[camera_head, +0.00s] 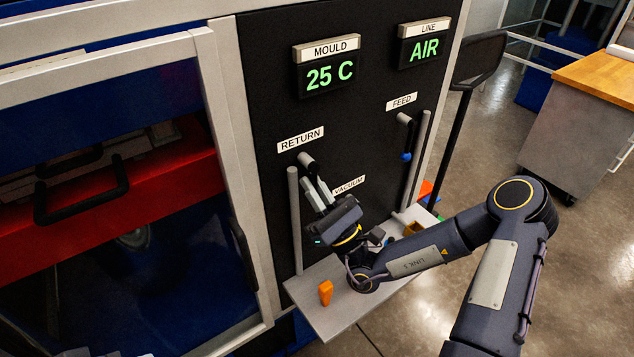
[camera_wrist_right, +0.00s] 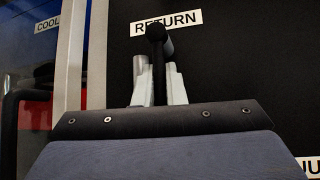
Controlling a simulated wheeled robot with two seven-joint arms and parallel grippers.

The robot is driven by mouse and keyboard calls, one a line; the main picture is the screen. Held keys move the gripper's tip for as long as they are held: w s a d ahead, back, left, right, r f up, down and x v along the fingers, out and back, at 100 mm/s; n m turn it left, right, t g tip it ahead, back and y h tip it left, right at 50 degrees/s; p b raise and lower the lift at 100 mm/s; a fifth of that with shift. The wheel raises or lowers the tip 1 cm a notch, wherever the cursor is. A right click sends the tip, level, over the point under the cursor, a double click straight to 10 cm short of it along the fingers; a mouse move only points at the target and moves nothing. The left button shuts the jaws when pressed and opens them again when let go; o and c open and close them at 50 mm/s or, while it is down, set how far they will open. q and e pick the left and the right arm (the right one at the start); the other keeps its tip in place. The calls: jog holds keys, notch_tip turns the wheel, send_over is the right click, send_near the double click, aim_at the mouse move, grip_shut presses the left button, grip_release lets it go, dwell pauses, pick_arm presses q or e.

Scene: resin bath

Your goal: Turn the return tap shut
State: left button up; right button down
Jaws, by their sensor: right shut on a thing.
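The return tap (camera_head: 306,159) is on the black panel, just under the RETURN label (camera_head: 300,140). In the right wrist view its dark lever with a round end (camera_wrist_right: 156,33) stands between my fingers. My right gripper (camera_head: 318,192) is at the tap from below, its two pale fingers shut on the lever. The gripper's dark body hides the lower part of the lever in the wrist view. My left gripper does not show in either view.
A VACUUM label (camera_head: 349,185) is close right of my fingers. The feed tap's blue-ended lever (camera_head: 406,156) hangs further right. Vertical grey pipes (camera_head: 294,220) run down the panel. Below, a grey shelf (camera_head: 345,312) holds an orange object (camera_head: 326,292). Displays read MOULD 25 C and LINE AIR.

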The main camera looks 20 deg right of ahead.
jog(key=shift+m+t+h, duration=0.3)
jog(key=shift+m+h, duration=0.1)
jog(key=shift+h, duration=0.1)
jog(key=c, duration=1.5)
grip_release()
jog(key=b+v, duration=0.2)
jog(key=v, duration=0.6)
